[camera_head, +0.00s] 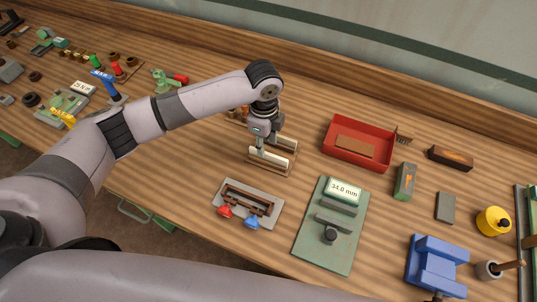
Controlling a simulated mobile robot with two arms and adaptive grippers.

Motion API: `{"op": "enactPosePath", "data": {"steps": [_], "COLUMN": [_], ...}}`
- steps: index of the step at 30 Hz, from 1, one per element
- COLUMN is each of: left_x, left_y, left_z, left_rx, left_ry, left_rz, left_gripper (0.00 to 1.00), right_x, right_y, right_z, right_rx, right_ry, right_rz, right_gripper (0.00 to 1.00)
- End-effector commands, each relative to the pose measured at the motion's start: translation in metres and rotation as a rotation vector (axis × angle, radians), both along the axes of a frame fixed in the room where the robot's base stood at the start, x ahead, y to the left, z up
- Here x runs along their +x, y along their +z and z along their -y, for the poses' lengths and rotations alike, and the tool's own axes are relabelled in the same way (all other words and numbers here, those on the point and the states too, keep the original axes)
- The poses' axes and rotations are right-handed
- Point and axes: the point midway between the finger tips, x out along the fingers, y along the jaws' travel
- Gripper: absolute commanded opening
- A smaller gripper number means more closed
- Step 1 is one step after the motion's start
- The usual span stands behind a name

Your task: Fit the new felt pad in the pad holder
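My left gripper (262,148) points down at a small wooden rack (284,171) that holds cream-white bars, which look like felt pads (268,157). Its fingertips are at the rack, close to or touching a pad; their gap is too small to make out. What looks like the pad holder (268,216) is a grey plate with a dark brown frame, in front of the rack and slightly left. A red knob (225,211) and a blue knob (251,223) are at its front. My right gripper does not show.
A red tray (331,131) with a brown slab stands right of the rack. A green board with a 34.0 mm display (344,190) lies right of the holder. Several parts and tools crowd the far left.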

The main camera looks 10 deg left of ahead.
Motion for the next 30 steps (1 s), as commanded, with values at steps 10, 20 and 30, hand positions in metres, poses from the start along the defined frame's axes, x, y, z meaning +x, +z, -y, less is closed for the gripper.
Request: {"op": "enactPosePath", "data": {"steps": [10, 20, 30], "left_x": [-0.004, -0.004, -0.003], "left_y": [-0.036, -0.036, -0.036], "left_z": [0.004, 0.004, 0.004], "left_rx": [0.001, 0.000, 0.000], "left_ry": [0.001, 0.000, 0.000], "left_rz": [-0.001, 0.000, 0.001], "left_gripper": [0.32, 0.22, 0.00], "right_x": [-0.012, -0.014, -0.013], "right_y": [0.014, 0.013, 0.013], "right_z": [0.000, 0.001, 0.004], "right_rx": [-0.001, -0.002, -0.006], "right_ry": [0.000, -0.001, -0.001], "right_rz": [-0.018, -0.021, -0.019], "right_gripper": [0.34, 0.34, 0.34]}}
